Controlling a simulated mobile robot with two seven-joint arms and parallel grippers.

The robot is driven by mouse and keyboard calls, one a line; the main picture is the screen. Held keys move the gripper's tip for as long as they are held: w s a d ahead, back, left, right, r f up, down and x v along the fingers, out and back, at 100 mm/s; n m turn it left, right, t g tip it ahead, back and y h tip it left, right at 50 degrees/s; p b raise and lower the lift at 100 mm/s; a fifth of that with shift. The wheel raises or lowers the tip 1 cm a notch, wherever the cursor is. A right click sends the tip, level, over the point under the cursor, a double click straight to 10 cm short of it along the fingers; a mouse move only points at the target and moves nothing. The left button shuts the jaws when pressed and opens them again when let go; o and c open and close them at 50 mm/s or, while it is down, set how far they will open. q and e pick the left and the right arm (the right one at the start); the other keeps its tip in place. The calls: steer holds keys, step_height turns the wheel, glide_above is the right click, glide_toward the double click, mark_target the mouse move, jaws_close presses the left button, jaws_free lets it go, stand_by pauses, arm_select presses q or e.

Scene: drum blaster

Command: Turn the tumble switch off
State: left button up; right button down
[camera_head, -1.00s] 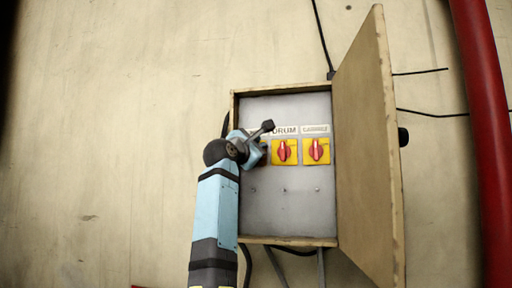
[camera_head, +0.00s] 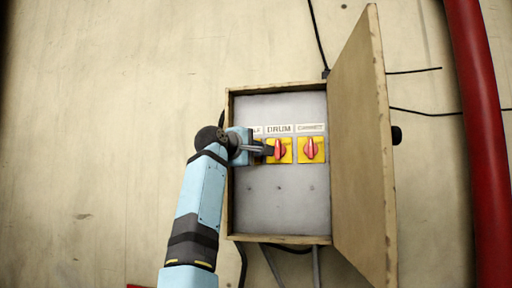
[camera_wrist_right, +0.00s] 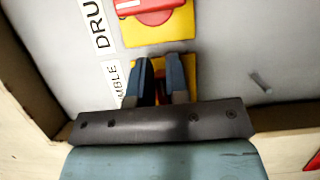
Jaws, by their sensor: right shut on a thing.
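The tumble switch is the leftmost of three switches in the open box, mostly hidden behind my right gripper (camera_head: 262,148) in the head view. In the right wrist view its yellow plate (camera_wrist_right: 191,66) shows beside and between the fingers, under a label ending in "MBLE" (camera_wrist_right: 116,82). My right gripper's fingers (camera_wrist_right: 163,66) are closed around its knob, with only a little red visible between them. The knob's exact angle is hidden. My left gripper is not in view.
The drum switch (camera_head: 279,150) is just right of my gripper, with another red-and-yellow switch (camera_head: 311,149) beyond it. The box's wooden door (camera_head: 362,150) stands open on the right. A red pipe (camera_head: 478,150) runs along the far right.

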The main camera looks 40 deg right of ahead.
steer(key=shift+r, duration=0.4)
steer(key=c, duration=1.2)
jaws_free()
steer(key=shift+w, duration=0.1)
steer(key=shift+c, duration=0.2)
steer(key=shift+o, duration=0.6)
steer(key=shift+w+f, duration=0.15)
steer(key=shift+f, duration=0.05)
steer(key=shift+w+f, duration=0.15)
steer(key=shift+w+f, duration=0.15)
steer(key=shift+w, duration=0.05)
steer(key=b+v, duration=0.4)
steer(key=v, duration=1)
